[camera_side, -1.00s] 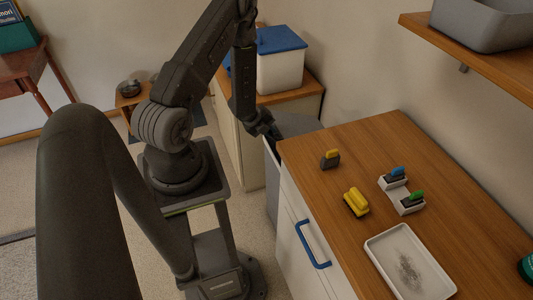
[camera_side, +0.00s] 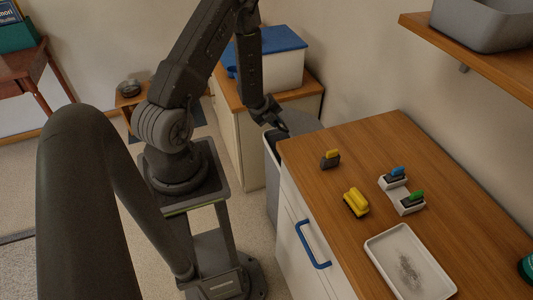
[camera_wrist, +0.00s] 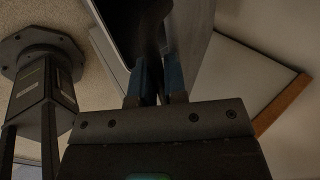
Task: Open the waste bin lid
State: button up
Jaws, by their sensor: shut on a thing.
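The grey waste bin (camera_side: 271,178) stands in the gap between the white cabinet and the wooden counter. Its grey lid (camera_side: 303,120) is partly hidden behind my gripper and the counter; its front edge looks raised a little, with a dark gap above the bin's rim. My gripper (camera_side: 281,127) is at the lid's front edge. In the wrist view my gripper's blue fingers (camera_wrist: 155,88) are close together on a dark lid tab (camera_wrist: 151,48). The lid's grey surface (camera_wrist: 194,42) spreads to the right of them, with the dark bin opening to the left.
A cabinet with a blue-lidded white box (camera_side: 281,70) stands behind. A wall shelf (camera_side: 480,55) overhangs at upper right.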

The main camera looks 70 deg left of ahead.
jog(key=shift+w+r, duration=0.45)
jog(key=shift+r, duration=0.25)
jog(key=shift+g, duration=0.6)
jog(key=shift+w+r, duration=1.45)
jog(key=shift+r, duration=0.25)
jog(key=o, duration=0.6)
jog(key=shift+c, duration=0.2)
jog(key=shift+r, duration=0.1)
